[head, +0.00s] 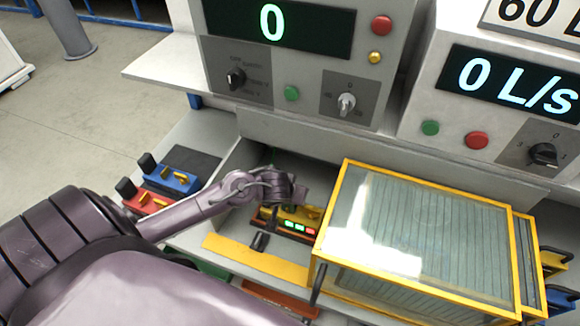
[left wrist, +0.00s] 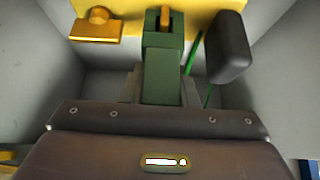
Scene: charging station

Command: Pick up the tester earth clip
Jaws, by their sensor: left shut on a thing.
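The tester earth clip (left wrist: 165,75) is green with an orange tip. It shows in the left wrist view, reaching out from the middle of my gripper. My left gripper (head: 285,190) is shut on it, inside the grey recess under the left machine. In the head view the clip is hidden behind my gripper and wrist. A thin green lead (left wrist: 195,52) runs beside the clip in the left wrist view. My right gripper is not in view.
A yellow unit with green and red lights (head: 299,227) lies just below my gripper. A glass case with a yellow frame (head: 420,225) stands close on the right. Blue (head: 174,178) and red (head: 146,201) clamps lie at the left. Grey recess walls are close around my gripper.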

